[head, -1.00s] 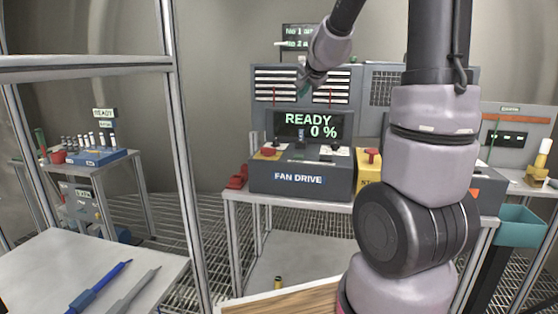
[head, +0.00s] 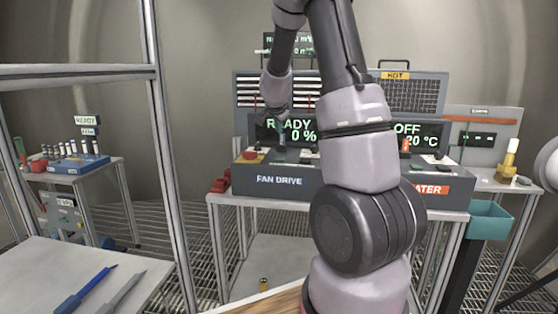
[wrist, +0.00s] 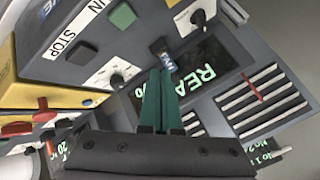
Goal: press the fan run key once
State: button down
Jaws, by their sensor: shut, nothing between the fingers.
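The fan drive console (head: 280,182) stands on the bench, its display (head: 262,131) reading READY 0 %. In the wrist view the console appears turned. A green square key (wrist: 122,15) there sits by a label cut off at the frame edge, its visible end looking like "N". A dark key (wrist: 86,51) sits by the STOP label (wrist: 70,38). My gripper (head: 281,138) is in front of the display, above the control panel. In the wrist view its teal fingers (wrist: 160,74) are together and empty, apart in the picture from the green key. The green key is not clear in the head view.
A red mushroom button (head: 250,156) is on the panel's left. A heater unit (head: 432,190) adjoins on the right, its display reading OFF and 20 °C. A metal frame post (head: 168,150) stands at left. A teal bin (head: 488,220) hangs at right.

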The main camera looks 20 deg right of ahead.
aim_at(279, 159)
jog(key=shift+f, duration=4.25)
jog(key=shift+f, duration=0.4)
jog(key=shift+f, duration=0.45)
jog(key=shift+r, duration=0.9)
jog(key=shift+r, duration=2.5)
